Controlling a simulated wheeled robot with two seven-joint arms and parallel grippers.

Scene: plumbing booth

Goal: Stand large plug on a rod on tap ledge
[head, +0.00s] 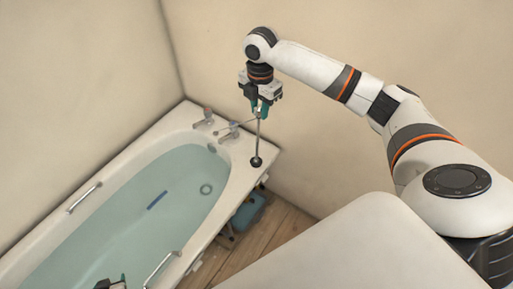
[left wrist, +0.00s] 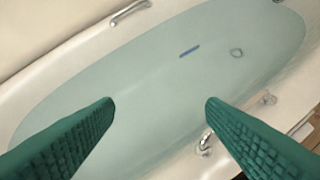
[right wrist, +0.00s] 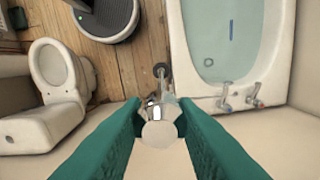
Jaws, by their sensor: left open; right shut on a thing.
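The large plug (head: 256,161) is a dark disc at the lower end of a thin grey rod (head: 258,138). In the head view it overlaps the near corner of the bath's tap ledge (head: 241,172). In the right wrist view the plug (right wrist: 160,70) appears just left of the bath's edge, against the floor. I cannot tell whether it touches the ledge. My right gripper (head: 263,108) is shut on the rod's top, whose round silver knob (right wrist: 158,132) sits between the fingers. The rod looks nearly upright. My left gripper (left wrist: 160,105) is open and empty above the water-filled bath.
Two taps (head: 230,131) (head: 204,117) stand on the ledge beside the rod. Grab handles (head: 163,268) line the bath's sides. A blue box (head: 249,212) is on the floor beside the bath. A toilet (right wrist: 60,75) and a dark round-ended object (right wrist: 108,18) show in the right wrist view.

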